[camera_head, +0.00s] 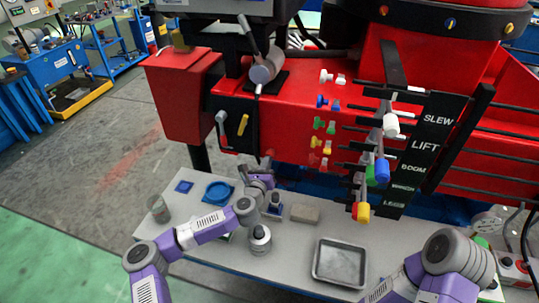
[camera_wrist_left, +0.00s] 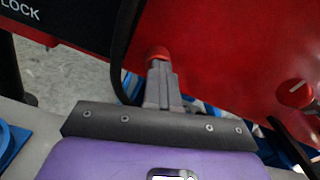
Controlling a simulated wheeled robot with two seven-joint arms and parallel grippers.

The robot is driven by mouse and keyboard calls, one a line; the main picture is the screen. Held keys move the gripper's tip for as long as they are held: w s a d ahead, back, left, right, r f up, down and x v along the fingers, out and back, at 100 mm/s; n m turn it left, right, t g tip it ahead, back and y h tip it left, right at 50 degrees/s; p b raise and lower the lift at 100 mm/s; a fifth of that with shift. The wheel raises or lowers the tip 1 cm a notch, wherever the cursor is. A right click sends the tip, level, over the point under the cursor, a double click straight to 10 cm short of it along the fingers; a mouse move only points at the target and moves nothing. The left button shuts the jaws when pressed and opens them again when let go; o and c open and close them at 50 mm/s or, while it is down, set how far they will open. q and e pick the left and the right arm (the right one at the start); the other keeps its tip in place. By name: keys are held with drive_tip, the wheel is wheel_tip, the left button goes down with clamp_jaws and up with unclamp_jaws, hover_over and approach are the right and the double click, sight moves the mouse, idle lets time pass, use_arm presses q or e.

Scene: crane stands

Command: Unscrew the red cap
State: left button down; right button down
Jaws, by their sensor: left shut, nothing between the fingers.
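A small red cap (camera_wrist_left: 157,53) shows in the left wrist view, just beyond the tips of my left gripper (camera_wrist_left: 160,72). The fingers are shut with nothing held between them. The cap's lower part is hidden behind the fingertips, and I cannot tell if they touch it. In the head view my left gripper (camera_head: 267,163) is close to the front of the red crane body (camera_head: 280,125), above the bench. A second red knob (camera_wrist_left: 295,93) is to the right in the wrist view. My right arm shows at lower right in the head view, but its gripper is outside the frame.
Coloured couplings (camera_head: 318,123) and levers with a white knob (camera_head: 391,125) stand out to the right. The grey bench (camera_head: 215,250) holds a blue dish (camera_head: 218,192), a block (camera_head: 305,214) and a metal tray (camera_head: 340,262). A black cable (camera_wrist_left: 122,55) hangs left of the fingers.

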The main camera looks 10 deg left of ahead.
use_arm(q)
drive_tip(key=shift+f, duration=0.1)
drive_tip(key=n+b, duration=0.2)
drive_tip(key=n, duration=0.3)
drive_tip(key=shift+a, duration=0.1)
drive_tip(key=n+b, duration=0.1)
drive_tip(key=n, duration=0.4)
idle(0.4)
